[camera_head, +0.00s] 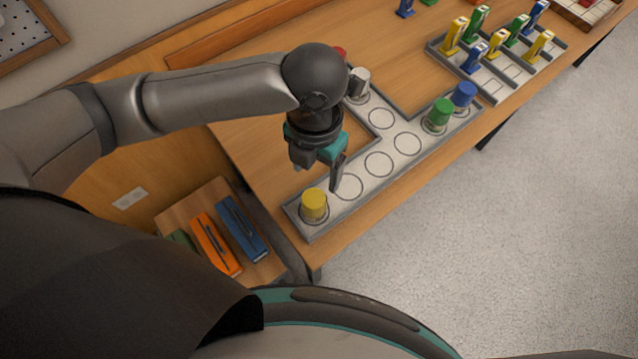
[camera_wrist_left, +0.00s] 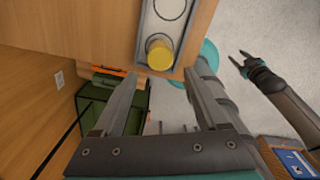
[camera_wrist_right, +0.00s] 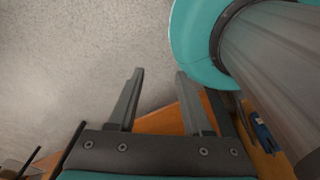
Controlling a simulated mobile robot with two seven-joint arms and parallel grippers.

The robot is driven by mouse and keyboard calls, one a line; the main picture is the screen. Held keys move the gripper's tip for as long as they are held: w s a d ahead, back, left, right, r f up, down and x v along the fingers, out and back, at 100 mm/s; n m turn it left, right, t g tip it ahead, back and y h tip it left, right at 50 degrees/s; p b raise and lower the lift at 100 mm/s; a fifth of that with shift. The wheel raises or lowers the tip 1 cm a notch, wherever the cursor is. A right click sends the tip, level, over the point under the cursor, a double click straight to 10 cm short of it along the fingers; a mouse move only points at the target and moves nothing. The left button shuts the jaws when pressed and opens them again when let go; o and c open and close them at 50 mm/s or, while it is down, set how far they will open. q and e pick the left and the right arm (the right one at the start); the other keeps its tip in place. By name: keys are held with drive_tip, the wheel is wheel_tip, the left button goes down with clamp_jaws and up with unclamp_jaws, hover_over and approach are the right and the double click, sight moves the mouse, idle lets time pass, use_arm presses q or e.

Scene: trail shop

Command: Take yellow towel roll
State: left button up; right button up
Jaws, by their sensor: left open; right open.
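The yellow towel roll (camera_head: 314,204) stands upright in the end spot of a grey tray (camera_head: 322,232) at the table's near corner. It also shows in the left wrist view (camera_wrist_left: 160,54), beyond the fingertips and between their lines. My left gripper (camera_head: 335,180) is open and empty, above the tray and just up and right of the yellow roll, not touching it. In the left wrist view its two fingers (camera_wrist_left: 163,78) are spread apart. My right gripper (camera_wrist_right: 158,73) is open and empty in its wrist view, over the floor and away from the tray.
A green roll (camera_head: 438,115), a blue roll (camera_head: 463,95) and a white roll (camera_head: 359,83) stand in the same tray. A second rack (camera_head: 490,88) with several coloured items is farther right. Orange (camera_head: 215,245) and blue (camera_head: 241,228) boxes lie below the table's left end.

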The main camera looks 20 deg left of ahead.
sight(315, 198)
use_arm(q)
drive_tip(key=f, duration=0.2)
drive_tip(key=f+b, duration=0.1)
drive_tip(key=s+f, duration=0.1)
drive_tip(key=f, duration=0.1)
drive_tip(key=shift+f, duration=0.3)
wheel_tip(315, 198, down, 4)
drive_tip(key=shift+w+r+b, duration=0.15)
drive_tip(key=shift+r+b, duration=0.05)
drive_tip(key=shift+b, duration=0.35)
drive_tip(key=shift+f, duration=0.4)
drive_tip(key=f, duration=0.2)
drive_tip(key=f+b, duration=0.1)
drive_tip(key=f, duration=0.1)
drive_tip(key=shift+a+f, duration=0.2)
drive_tip(key=shift+f, duration=0.15)
use_arm(e)
drive_tip(key=s+f, duration=0.1)
drive_tip(key=f, duration=0.1)
drive_tip(key=s+f, duration=0.1)
drive_tip(key=shift+s+f, duration=0.4)
use_arm(q)
clamp_jaws()
use_arm(e)
drive_tip(key=shift+s, duration=0.2)
use_arm(q)
drive_tip(key=shift+r, duration=0.15)
